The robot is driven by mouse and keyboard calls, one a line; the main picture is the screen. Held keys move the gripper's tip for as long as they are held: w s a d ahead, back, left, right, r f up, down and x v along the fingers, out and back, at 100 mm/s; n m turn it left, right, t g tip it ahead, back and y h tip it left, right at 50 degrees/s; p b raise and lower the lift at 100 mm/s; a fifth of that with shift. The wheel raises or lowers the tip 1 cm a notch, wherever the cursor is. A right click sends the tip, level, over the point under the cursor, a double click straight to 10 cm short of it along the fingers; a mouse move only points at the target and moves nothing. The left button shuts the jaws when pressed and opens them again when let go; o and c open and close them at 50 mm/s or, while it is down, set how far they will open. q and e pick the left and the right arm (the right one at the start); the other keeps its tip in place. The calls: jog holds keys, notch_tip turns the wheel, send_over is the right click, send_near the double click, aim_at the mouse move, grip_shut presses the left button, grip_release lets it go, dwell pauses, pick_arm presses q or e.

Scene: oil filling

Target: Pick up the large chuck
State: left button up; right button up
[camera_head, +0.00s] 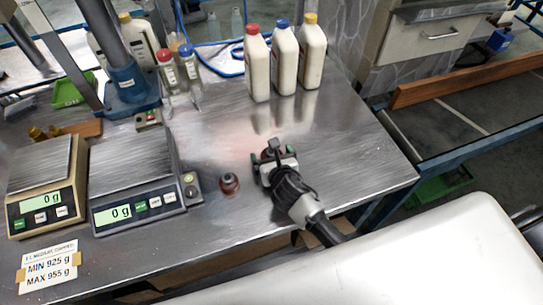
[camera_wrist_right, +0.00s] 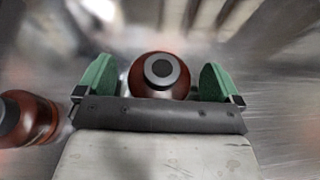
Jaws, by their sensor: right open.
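A red-brown chuck with a dark ring-shaped top (camera_wrist_right: 160,72) stands between the green fingers of my right gripper (camera_wrist_right: 158,85) in the right wrist view. The fingers are open, one on each side, with gaps to the chuck. A second red-brown chuck (camera_wrist_right: 28,118) is left of the gripper; it also shows in the head view (camera_head: 229,184), standing on the steel table. I cannot tell for sure which is the large one. In the head view my right gripper (camera_head: 275,160) is low over the table and mostly hides the chuck between its fingers. My left gripper is out of view.
Two scales (camera_head: 45,185) (camera_head: 138,185) reading 0 g stand at the left. Three white bottles with red, blue and yellow caps (camera_head: 284,60) stand at the back. Small bottles (camera_head: 180,72) stand near the post. The steel table (camera_head: 350,150) is clear to the right of my gripper.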

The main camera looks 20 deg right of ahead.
jog(key=shift+w+f, duration=0.15)
jog(key=shift+w, duration=0.2)
jog(key=c, duration=1.2)
jog(key=shift+r, duration=0.2)
jog(key=shift+r, duration=0.25)
notch_tip(320, 180, up, 4)
jog(key=shift+p, duration=0.5)
jog(key=d+r+v, duration=0.1)
jog(key=d+v, duration=0.1)
jog(key=v, duration=1.1)
jog(key=shift+w+d+r, duration=0.2)
jog(key=shift+d, duration=0.1)
notch_tip(320, 180, up, 8)
jog(key=s+d, duration=0.1)
jog(key=s, duration=0.1)
jog(key=shift+s+d+f, duration=0.2)
jog(key=shift+s+d, duration=0.1)
